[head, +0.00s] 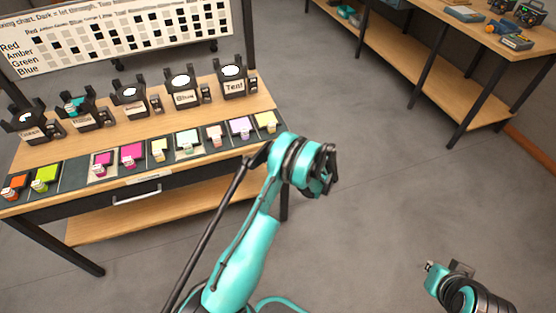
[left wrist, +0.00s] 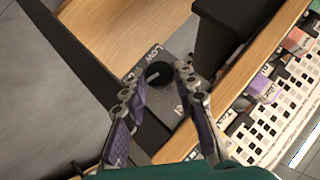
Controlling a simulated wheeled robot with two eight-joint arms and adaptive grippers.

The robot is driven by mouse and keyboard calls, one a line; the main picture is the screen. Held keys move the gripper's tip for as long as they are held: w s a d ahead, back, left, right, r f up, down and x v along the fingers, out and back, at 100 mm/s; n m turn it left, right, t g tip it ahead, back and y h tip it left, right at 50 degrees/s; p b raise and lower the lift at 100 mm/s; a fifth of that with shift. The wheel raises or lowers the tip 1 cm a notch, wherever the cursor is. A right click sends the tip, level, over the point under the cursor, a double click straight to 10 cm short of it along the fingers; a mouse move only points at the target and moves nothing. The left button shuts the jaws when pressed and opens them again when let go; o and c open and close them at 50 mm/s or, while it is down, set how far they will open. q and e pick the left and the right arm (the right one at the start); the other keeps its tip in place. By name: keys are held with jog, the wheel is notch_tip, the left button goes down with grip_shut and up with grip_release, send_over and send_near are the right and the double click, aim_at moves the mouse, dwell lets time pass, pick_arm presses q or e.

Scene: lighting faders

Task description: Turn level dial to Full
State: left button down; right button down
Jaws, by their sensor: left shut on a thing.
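The level dial's dark round knob (left wrist: 160,72) sits on a grey plate (left wrist: 180,103) in the left wrist view. The word "Low" is readable on the plate near the knob; other lettering is partly covered. My left gripper (left wrist: 155,80) has its two fingers on either side of the knob and is shut on it. My right gripper (head: 447,268) is at the lower right, over open floor, apart from everything.
The wooden bench (head: 100,148) holds a row of dark lamp stands, among them one labelled Teal (head: 235,87), and colour swatches. A chart board (head: 120,32) stands behind. Another bench (head: 400,38) with equipment is at upper right. The floor between is clear.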

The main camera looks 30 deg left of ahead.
pick_arm(q)
jog(key=m+y, duration=0.1)
jog(key=m+g+y, duration=0.2)
jog(key=shift+w+d+f+y, duration=0.2)
jog(key=shift+f+y, duration=0.1)
jog(key=shift+y, duration=0.1)
jog(key=shift+g, duration=0.3)
dwell(0.3)
jog(key=c, duration=1.2)
grip_release()
jog(key=v, duration=1.2)
jog(key=shift+f, duration=0.2)
